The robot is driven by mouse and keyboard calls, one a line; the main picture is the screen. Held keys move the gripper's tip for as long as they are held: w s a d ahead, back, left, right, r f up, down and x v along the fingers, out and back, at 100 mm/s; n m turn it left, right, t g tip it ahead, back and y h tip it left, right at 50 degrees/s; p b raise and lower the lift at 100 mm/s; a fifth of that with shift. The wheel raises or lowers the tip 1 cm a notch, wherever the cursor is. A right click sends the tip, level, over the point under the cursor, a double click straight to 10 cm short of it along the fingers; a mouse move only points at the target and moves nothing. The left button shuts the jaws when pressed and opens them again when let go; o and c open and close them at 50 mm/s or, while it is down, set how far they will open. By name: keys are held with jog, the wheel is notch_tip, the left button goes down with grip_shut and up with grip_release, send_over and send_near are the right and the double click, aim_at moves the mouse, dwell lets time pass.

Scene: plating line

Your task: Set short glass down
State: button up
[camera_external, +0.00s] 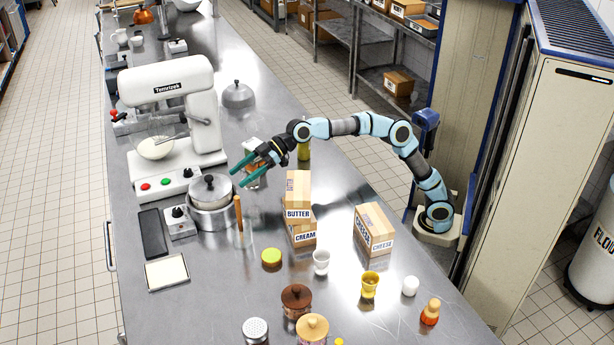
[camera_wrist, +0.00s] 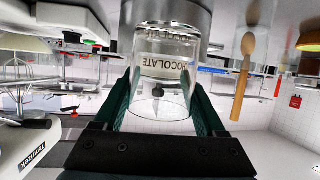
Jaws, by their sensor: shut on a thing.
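The short glass (camera_wrist: 160,105) is clear and sits between the two green fingers of my gripper (camera_wrist: 166,85) in the wrist view. A box label reading "CHOCOLATE" shows through it. In the external view my gripper (camera_external: 237,178) is over the metal counter (camera_external: 335,190), just right of the lidded pot. The fingers are shut on the glass. The clear glass is hard to make out in the external view, and I cannot tell whether it touches the counter.
The lidded pot (camera_external: 211,218) and a wooden-handled utensil (camera_external: 238,213) are close by my gripper. Stacked butter (camera_external: 298,190) and cream (camera_external: 303,238) boxes stand to the right. A cheese box (camera_external: 374,230) is farther right. The mixer (camera_external: 165,90) stands behind the pot.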

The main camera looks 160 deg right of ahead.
jog(key=shift+f+b, duration=0.95)
jog(key=shift+f, duration=1.85)
jog(key=shift+f, duration=0.15)
jog(key=o, duration=1.5)
